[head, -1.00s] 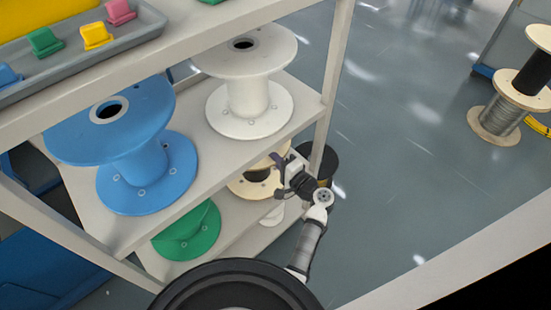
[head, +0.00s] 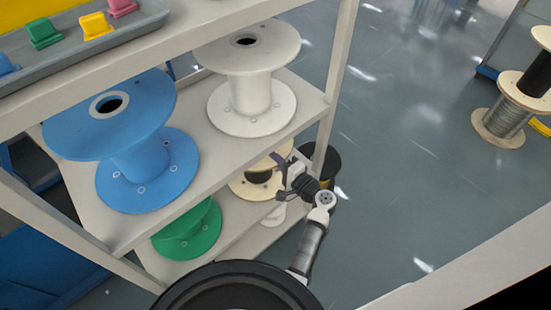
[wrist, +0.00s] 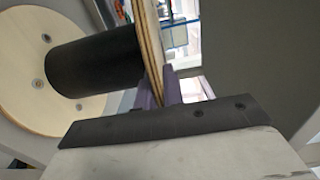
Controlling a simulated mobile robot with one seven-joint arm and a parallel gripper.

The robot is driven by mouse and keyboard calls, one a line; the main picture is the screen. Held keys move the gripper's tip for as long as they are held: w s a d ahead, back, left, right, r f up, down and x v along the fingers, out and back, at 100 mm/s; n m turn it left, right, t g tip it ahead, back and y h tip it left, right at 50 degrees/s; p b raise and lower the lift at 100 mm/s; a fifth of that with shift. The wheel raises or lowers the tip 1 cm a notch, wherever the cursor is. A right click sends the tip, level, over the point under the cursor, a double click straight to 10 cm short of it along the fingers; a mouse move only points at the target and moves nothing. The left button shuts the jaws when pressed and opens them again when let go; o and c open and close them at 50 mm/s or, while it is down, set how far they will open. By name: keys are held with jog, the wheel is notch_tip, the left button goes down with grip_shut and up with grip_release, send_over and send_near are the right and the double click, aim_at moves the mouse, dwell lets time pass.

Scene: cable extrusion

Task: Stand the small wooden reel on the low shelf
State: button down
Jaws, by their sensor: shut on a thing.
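The small wooden reel (head: 262,166) has pale flanges and a black core. In the head view it is at the low shelf (head: 228,235), under the middle shelf, which hides part of it. My gripper (head: 284,172) is at its right side. In the wrist view the reel (wrist: 95,70) lies across the upper left, and my gripper (wrist: 160,88) is shut on the edge of its near flange. I cannot tell whether the reel touches the low shelf.
A green reel (head: 187,235) and a small white reel (head: 274,215) stand on the low shelf. A blue reel (head: 140,155) and a white reel (head: 250,95) stand on the middle shelf above. A shelf post (head: 333,85) is close to my gripper. A dark drum (head: 325,165) stands behind it.

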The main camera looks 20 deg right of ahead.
dwell(0.4)
jog(key=c, duration=1.5)
grip_release()
jog(key=shift+f, duration=0.1)
jog(key=shift+o, duration=0.2)
jog(key=shift+f, duration=0.1)
jog(key=shift+s, duration=0.1)
jog(key=b+v, duration=0.2)
jog(key=v, duration=1.1)
jog(key=shift+s+b, duration=0.3)
jog(key=shift+s, duration=0.05)
jog(key=shift+d, duration=0.15)
